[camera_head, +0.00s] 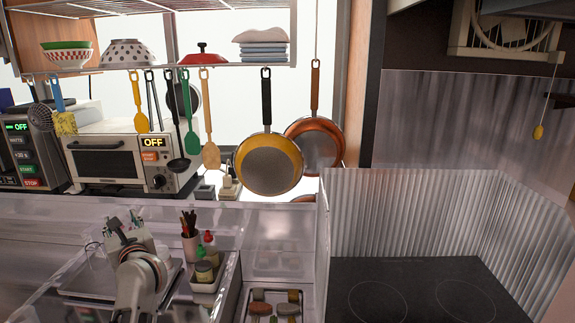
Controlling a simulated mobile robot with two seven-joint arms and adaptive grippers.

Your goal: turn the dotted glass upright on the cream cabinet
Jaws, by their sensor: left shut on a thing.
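My left gripper (114,232) is at the lower left, above a pale counter area with a tray-like surface (80,292). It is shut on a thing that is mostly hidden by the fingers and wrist. A faint, clear, curved outline (92,252) shows just left of the fingers and looks like glass. I cannot make out its dots or which way up it is. The cream cabinet cannot be told apart from the other pale surfaces. My right gripper is not in view.
A utensil cup (191,247) and a small tray of jars (208,276) stand close to the right of my left arm. A toaster oven (125,160) is behind. Pans (268,164) and utensils hang from the shelf. A black cooktop (420,290) is at right.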

